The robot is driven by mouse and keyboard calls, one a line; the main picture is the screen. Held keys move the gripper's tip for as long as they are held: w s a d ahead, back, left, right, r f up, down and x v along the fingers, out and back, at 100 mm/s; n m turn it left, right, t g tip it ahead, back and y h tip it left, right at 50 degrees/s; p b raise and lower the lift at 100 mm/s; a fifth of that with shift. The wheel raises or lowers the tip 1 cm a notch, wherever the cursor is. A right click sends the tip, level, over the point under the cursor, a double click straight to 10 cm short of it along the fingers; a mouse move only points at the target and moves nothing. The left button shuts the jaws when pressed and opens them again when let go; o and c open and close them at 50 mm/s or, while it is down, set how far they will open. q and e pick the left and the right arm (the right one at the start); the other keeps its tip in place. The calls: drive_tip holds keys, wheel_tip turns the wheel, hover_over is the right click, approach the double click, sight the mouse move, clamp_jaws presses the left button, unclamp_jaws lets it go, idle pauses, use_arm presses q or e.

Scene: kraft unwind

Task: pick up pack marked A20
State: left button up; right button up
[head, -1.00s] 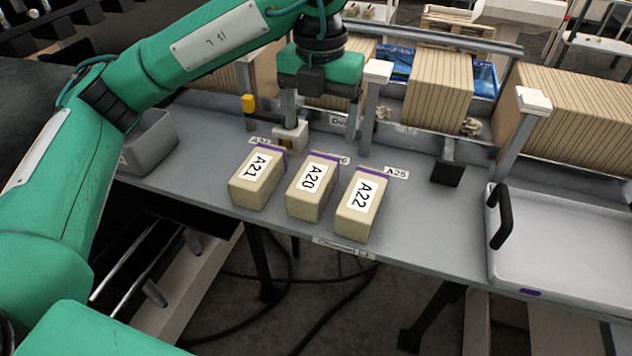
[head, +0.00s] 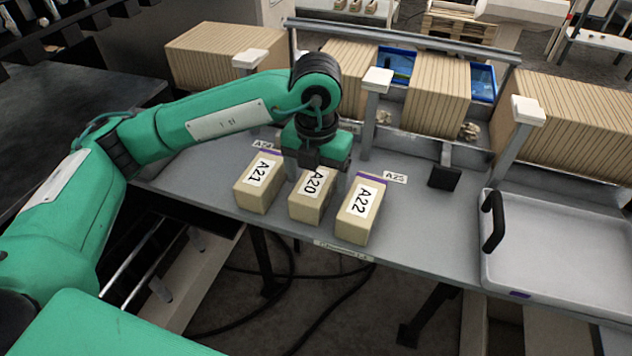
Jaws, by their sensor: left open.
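The pack marked A20 (head: 308,205) is a tan block with a white label on top. It stands on the grey table between the pack marked A21 (head: 257,190) on its left and the pack marked A22 (head: 357,213) on its right. My left gripper (head: 318,180) is open and points down over the far part of the A20 pack. It hides that pack's far end and part of its label. One finger shows near the gap between A20 and A22; I cannot tell whether the fingers touch the pack. My right gripper is not in view.
A white tray with a black handle (head: 494,221) lies at the right of the table. Posts with white caps (head: 376,80) stand behind the packs, with large striped brown stacks (head: 437,92) beyond. The table's front edge is close to the packs.

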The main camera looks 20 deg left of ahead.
use_arm(q)
drive_tip(key=shift+f, duration=1.25)
drive_tip(key=c, duration=1.2)
